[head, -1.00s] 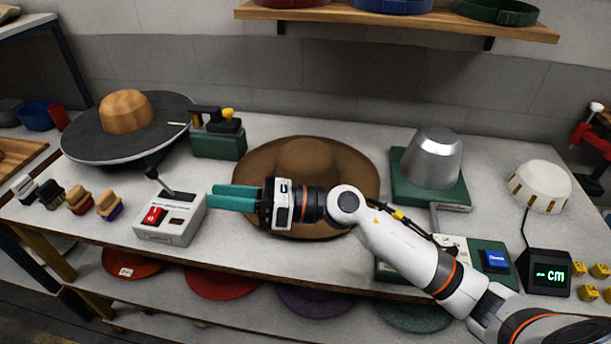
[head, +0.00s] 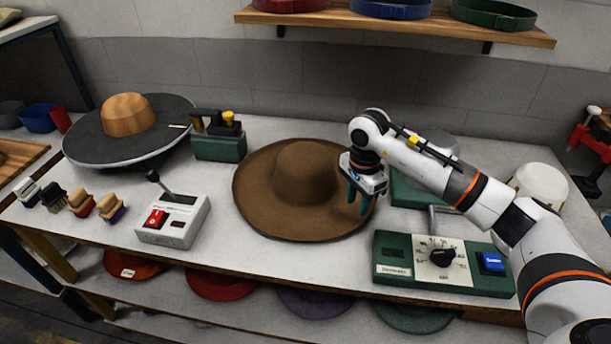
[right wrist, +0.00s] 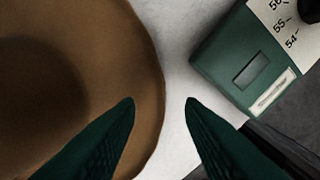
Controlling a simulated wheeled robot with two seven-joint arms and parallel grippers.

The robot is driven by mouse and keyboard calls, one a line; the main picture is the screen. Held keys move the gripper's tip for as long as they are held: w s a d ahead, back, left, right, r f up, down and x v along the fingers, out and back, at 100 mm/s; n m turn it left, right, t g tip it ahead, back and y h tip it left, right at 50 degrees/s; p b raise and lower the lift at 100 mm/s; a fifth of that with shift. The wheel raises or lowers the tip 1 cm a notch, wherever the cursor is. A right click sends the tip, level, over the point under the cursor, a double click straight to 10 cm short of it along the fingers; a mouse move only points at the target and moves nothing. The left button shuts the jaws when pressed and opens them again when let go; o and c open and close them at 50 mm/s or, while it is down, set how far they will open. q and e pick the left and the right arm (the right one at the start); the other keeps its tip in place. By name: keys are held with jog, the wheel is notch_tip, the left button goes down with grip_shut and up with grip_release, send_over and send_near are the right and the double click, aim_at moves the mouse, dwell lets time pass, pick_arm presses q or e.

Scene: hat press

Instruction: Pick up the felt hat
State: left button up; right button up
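The brown felt hat (head: 285,205) lies brim down on the middle of the table, its rounded crown upward. Its brim also fills the left of the right wrist view (right wrist: 100,60). My right gripper (head: 359,206) points down at the hat's right brim edge. In the right wrist view my right gripper (right wrist: 160,105) is open, one finger over the brim and the other over the bare table, with nothing between them but the brim edge and table. I cannot tell its exact height above the brim. My left gripper is not in view.
A green dial box (head: 400,275) stands front right of the hat. A grey control box (head: 172,222) with a lever stands left. A dark wide-brimmed hat form (head: 90,140) and a green-based tool (head: 220,146) stand behind left. My right arm partly hides the metal block.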

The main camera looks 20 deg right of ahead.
aim_at(354, 222)
jog(key=shift+f, duration=0.7)
jog(key=shift+f+p, duration=0.35)
jog(key=shift+p, duration=0.05)
notch_tip(354, 222, down, 4)
jog(key=shift+a+r+p, duration=0.1)
jog(key=shift+r+p, duration=0.1)
jog(key=shift+p, duration=0.55)
jog(key=shift+f, duration=0.5)
grip_shut()
